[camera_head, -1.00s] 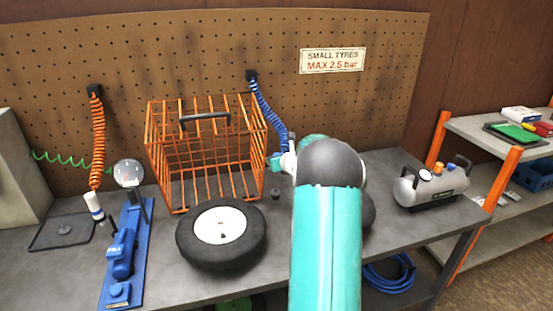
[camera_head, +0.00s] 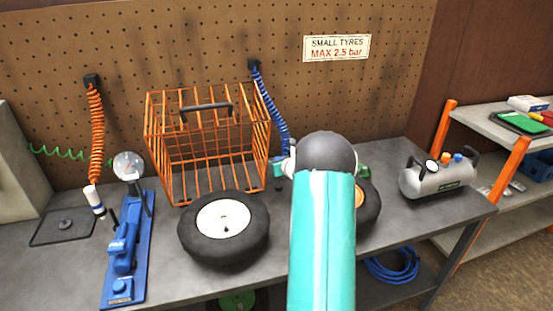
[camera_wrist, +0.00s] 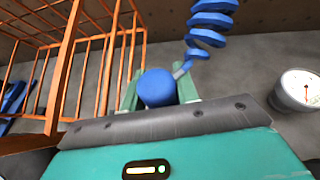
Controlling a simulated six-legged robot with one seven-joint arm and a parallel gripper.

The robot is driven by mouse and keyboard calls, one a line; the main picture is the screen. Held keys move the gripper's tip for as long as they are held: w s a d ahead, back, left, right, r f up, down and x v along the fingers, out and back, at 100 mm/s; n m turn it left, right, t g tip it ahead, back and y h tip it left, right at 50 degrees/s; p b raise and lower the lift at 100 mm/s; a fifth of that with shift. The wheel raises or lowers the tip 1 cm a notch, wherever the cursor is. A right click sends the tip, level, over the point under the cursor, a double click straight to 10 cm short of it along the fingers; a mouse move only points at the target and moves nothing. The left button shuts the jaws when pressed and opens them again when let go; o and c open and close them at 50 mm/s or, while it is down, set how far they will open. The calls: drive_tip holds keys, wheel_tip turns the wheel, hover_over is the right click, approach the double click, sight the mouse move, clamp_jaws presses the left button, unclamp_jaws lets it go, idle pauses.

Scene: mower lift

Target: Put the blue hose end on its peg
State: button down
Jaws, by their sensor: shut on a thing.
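The blue coiled hose (camera_head: 273,112) hangs from a dark bracket on the pegboard and runs down to my gripper; the coil also shows in the wrist view (camera_wrist: 210,25). My gripper (camera_wrist: 157,90) is shut on the blue hose end (camera_wrist: 157,87), with one pale green finger on each side of it. In the head view the blue hose end (camera_head: 277,168) shows just left of my arm, right of the basket. A small dark stub (camera_head: 279,186), possibly the peg, stands on the bench just below it. Whether they touch cannot be told. My arm hides most of the gripper there.
An orange wire basket (camera_head: 207,147) stands close on the left, with a tyre (camera_head: 224,229) in front. Another tyre (camera_head: 368,203) is partly behind my arm. A grey air tank (camera_head: 437,178) stands at the right. A round gauge (camera_wrist: 300,90) is right in the wrist view.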

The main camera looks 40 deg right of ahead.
drive_tip(key=shift+f, duration=2.2)
drive_tip(key=shift+r, duration=0.4)
drive_tip(key=shift+r, duration=0.25)
drive_tip(key=shift+f, duration=0.85)
idle(0.8)
drive_tip(key=shift+r, duration=0.85)
drive_tip(key=shift+f, duration=0.8)
idle(0.7)
drive_tip(key=c, duration=1.3)
unclamp_jaws()
drive_tip(key=shift+c, duration=0.2)
drive_tip(key=shift+s, duration=0.1)
